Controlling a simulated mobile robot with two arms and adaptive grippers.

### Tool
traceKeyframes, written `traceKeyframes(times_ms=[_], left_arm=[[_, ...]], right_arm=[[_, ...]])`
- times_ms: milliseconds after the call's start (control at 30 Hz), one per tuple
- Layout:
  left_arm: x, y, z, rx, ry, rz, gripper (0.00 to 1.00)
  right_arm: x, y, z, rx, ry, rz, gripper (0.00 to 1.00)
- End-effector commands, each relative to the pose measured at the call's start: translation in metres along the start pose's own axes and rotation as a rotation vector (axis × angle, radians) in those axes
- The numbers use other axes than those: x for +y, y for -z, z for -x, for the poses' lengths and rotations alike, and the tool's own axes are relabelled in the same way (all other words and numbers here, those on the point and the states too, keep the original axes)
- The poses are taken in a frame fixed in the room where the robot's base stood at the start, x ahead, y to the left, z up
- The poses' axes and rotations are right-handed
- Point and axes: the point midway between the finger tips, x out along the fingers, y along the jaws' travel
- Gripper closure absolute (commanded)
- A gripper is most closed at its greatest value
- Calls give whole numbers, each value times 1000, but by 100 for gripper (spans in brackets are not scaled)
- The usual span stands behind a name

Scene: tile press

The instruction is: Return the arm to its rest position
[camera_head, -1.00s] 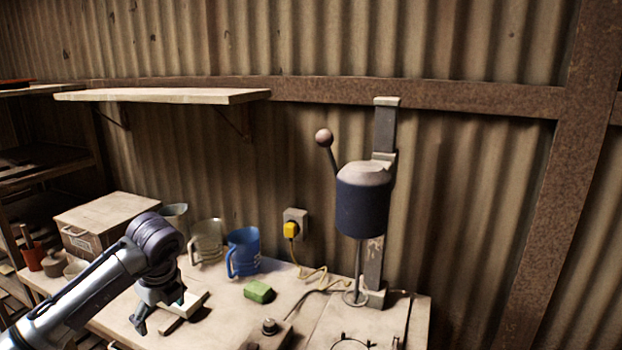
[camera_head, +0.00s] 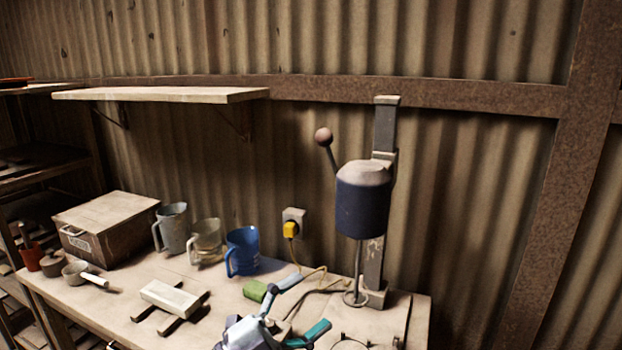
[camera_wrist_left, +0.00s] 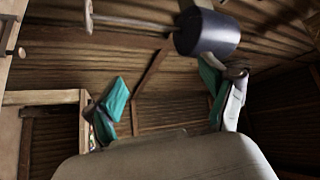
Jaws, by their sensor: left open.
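My left gripper (camera_head: 298,318) is low in the head view, in front of the bench's front middle. Its fingers with teal pads are spread apart and nothing is between them. In the left wrist view the same open fingers (camera_wrist_left: 170,98) frame only the wall behind. The tile press (camera_head: 364,200), with a dark blue cylinder and a ball-topped lever, stands at the back right of the bench; its cylinder also shows at the top of the left wrist view (camera_wrist_left: 208,34). My right gripper is not in view.
Across the bench (camera_head: 105,305) stand a lidded box (camera_head: 105,225), a grey jug (camera_head: 172,230), a clear jug (camera_head: 206,243) and a blue jug (camera_head: 242,252). A pale block on dark bars (camera_head: 170,298) and a green sponge (camera_head: 254,290) lie in front. A shelf (camera_head: 160,95) overhangs the back.

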Motion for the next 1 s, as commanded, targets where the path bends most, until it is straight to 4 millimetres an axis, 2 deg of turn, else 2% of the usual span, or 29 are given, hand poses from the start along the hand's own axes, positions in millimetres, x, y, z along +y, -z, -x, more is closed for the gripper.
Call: traceKeyframes(times_ms=[100, 167, 200, 267, 333, 433, 500, 600, 700, 1000], left_arm=[[-31, -25, 36, -208, 292, 161, 17], [-37, -45, 63, -348, 406, 241, 17], [-36, -59, 84, -451, 466, 298, 17], [-27, -80, 118, -618, 533, 384, 17], [-5, -98, 162, -824, 573, 490, 17], [40, -110, 222, -1109, 557, 638, 17], [74, -106, 259, -1282, 507, 732, 17], [115, -91, 298, -1467, 412, 845, 17], [147, -71, 326, -1599, 311, 934, 17], [209, -3, 379, -1836, 9, 1134, 17]], right_arm=[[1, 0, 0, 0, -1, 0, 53], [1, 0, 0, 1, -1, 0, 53], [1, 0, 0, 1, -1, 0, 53], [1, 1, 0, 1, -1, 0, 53], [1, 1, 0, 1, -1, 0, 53], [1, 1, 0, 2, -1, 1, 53], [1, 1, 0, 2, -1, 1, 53], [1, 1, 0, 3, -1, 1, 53], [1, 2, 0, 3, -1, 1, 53], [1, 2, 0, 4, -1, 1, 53]])
